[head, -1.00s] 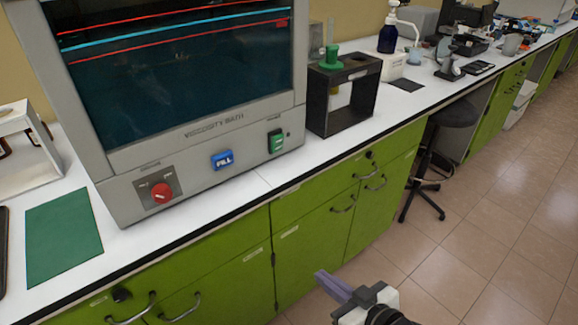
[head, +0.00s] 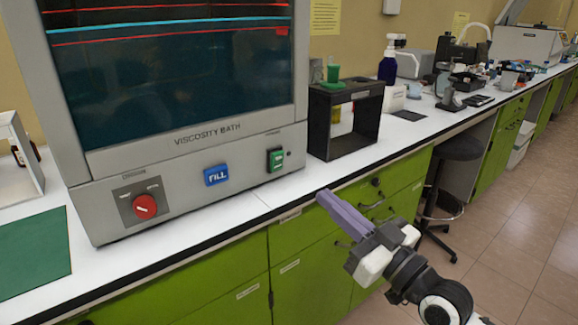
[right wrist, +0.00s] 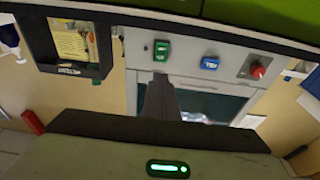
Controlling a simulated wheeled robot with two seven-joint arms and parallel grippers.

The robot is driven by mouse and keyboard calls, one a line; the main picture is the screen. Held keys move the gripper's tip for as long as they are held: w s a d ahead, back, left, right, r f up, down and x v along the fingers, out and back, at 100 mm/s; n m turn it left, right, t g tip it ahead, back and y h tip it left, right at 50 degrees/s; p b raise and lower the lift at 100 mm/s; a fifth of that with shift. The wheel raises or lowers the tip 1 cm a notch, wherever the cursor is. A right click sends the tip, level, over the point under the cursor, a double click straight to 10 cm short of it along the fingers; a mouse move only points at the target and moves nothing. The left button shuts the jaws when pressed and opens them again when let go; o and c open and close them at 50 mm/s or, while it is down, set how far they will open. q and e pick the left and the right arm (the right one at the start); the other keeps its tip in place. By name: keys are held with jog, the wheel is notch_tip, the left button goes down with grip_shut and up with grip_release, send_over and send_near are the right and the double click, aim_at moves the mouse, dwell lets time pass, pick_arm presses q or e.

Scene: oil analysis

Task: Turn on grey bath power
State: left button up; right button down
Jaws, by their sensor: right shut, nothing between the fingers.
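The grey viscosity bath (head: 190,187) stands on the white counter at the left in the head view. Its front has a red knob (head: 145,206), a blue FILL button (head: 216,175) and a green power switch (head: 275,159) at the right end. My right gripper (head: 322,197) is shut and empty, in front of the counter edge, below and to the right of the green switch and apart from it. In the right wrist view the shut fingers (right wrist: 160,82) point toward the panel, just under the green switch (right wrist: 161,50). My left gripper is not in view.
A black open-fronted stand (head: 346,118) with a green-topped piece stands right of the bath. A green mat (head: 34,250) lies at the left. Green cabinets (head: 225,290) with handles are below the counter. A stool (head: 455,150) stands at the right.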

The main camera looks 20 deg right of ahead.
aim_at(279, 157)
jog(key=x, duration=1.3)
